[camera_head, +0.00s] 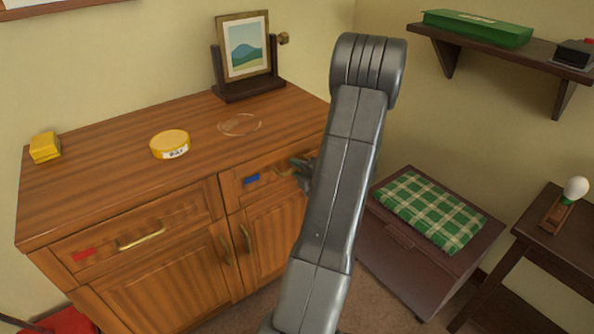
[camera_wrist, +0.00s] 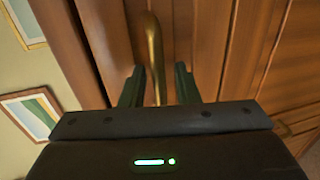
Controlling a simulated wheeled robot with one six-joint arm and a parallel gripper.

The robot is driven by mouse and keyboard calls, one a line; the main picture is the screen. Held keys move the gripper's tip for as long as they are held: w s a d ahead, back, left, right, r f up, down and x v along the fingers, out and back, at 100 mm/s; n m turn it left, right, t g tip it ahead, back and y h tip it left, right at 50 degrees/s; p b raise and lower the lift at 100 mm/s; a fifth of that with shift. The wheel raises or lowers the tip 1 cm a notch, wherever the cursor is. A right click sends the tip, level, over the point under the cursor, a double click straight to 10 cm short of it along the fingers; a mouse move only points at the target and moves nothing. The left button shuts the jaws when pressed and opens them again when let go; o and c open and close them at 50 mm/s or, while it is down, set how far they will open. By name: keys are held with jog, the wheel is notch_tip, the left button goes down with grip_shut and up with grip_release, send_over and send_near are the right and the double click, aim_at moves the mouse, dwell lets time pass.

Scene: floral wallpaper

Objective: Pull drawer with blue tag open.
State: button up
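The drawer with the blue tag (camera_head: 235,197) is the upper right drawer of the wooden cabinet and looks closed. Its blue tag (camera_head: 251,180) is on the left of the drawer front. My gripper (camera_head: 301,170) is at the right part of this drawer front, partly hidden behind my arm. In the wrist view, the fingers of my gripper (camera_wrist: 159,72) are open, one on each side of the brass handle (camera_wrist: 154,48). The handle runs between them with gaps showing on both sides. The handle's right end is hidden in the head view.
A red-tagged drawer (camera_head: 180,219) is to the left, with cabinet doors (camera_head: 165,287) below. A yellow tin (camera_head: 170,144), yellow block (camera_head: 45,147), clear disc (camera_head: 239,124) and picture stand (camera_head: 246,56) are on top. A chest with a checked cushion (camera_head: 431,211) stands right.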

jog(key=shift+w, duration=0.1)
grip_shut()
jog(key=f+p+v, duration=0.2)
jog(key=p+v, duration=0.2)
jog(key=v, duration=1)
jog(key=s+f+p+v, duration=0.1)
jog(key=f+p+v, duration=0.2)
jog(key=v, duration=1.2)
jog(key=shift+d+f+p, duration=0.3)
jog(key=shift+d+p, duration=0.05)
jog(key=shift+p, duration=0.1)
grip_release()
